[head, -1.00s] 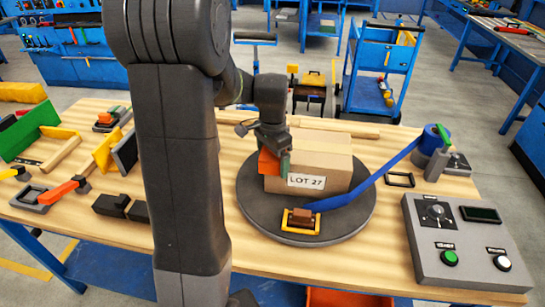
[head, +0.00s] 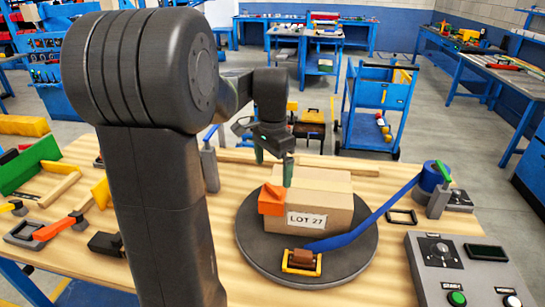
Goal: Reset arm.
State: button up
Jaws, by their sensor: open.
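My gripper (head: 273,170) is open and empty, pointing down above the back left part of a cardboard box (head: 338,203). Its green-tipped fingers are apart. The box carries a white label reading "LOT 27" (head: 306,221) and sits on a round dark turntable (head: 262,262). An orange piece (head: 271,199) sits at the box's front left corner, below the gripper and apart from it. My arm covers part of the table's left half.
A blue strap (head: 375,218) runs from a blue roll (head: 431,178) to a yellow-framed buckle (head: 302,262) on the turntable. A control box (head: 450,262) stands front right. Tools and coloured blocks crowd the left. A blue cart (head: 379,105) stands behind the table.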

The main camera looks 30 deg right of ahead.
aim_at(272, 188)
jog(key=shift+r, duration=1.55)
jog(key=shift+f, duration=0.1)
notch_tip(272, 188, down, 13)
jog(key=shift+p, duration=0.65)
jog(key=shift+r+p, duration=1)
jog(key=shift+r, duration=0.75)
